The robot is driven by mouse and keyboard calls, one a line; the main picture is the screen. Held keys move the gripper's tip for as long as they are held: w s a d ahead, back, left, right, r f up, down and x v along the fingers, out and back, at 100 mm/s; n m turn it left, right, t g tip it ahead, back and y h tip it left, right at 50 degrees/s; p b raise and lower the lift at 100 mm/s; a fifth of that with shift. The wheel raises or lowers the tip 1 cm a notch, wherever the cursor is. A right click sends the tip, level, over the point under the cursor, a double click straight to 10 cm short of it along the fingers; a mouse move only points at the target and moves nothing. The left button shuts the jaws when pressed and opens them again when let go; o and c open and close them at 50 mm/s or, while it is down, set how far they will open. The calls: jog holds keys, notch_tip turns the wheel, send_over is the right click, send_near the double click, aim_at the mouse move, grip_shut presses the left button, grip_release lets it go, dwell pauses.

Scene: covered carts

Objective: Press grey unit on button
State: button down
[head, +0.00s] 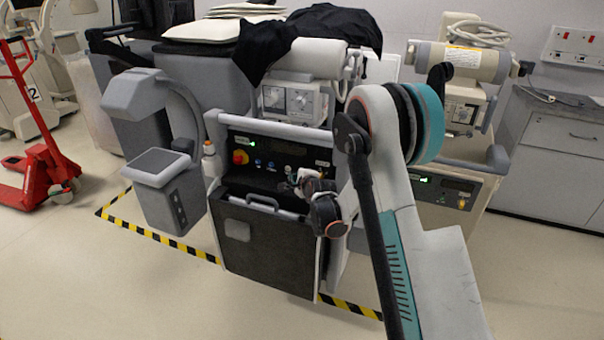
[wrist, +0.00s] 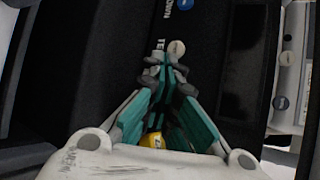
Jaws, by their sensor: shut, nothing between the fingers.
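The grey unit (head: 265,245) stands in the middle of the head view, with a dark front and a black control panel (head: 285,163). The panel carries a green light, a red knob on yellow (head: 239,157) and small blue buttons (head: 258,162). My gripper (head: 289,184) is in front of the panel's right part, covering some of it. In the wrist view, my gripper (wrist: 166,63) is shut and empty, with its tips close to a pale round button (wrist: 176,48). I cannot tell whether they touch. A blue button (wrist: 182,5) shows at the top edge. I cannot tell which one is the on button.
A grey monitor-like device (head: 155,165) stands left of the unit. A second cart (head: 440,195) with a lit panel is on the right, partly behind my arm. A red pallet jack (head: 35,150) is at far left. Striped floor tape (head: 170,243) runs around the carts.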

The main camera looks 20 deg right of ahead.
dwell(0.3)
jog(key=s+a, duration=0.1)
jog(key=s, duration=0.1)
jog(key=s+a, duration=0.2)
dwell(0.5)
jog(key=shift+s+r, duration=0.1)
dwell(0.4)
jog(key=s+r+n+g, duration=0.3)
jog(key=s+r+n, duration=0.7)
jog(key=s+r, duration=0.8)
jog(key=s+d+n+g+h, duration=0.1)
jog(key=s+n+g, duration=0.2)
jog(key=s+n, duration=0.7)
jog(key=s, duration=1.7)
jog(key=shift+s+d+r+n, duration=0.15)
jog(key=shift+s+d+n, duration=0.15)
jog(key=shift+n, duration=0.1)
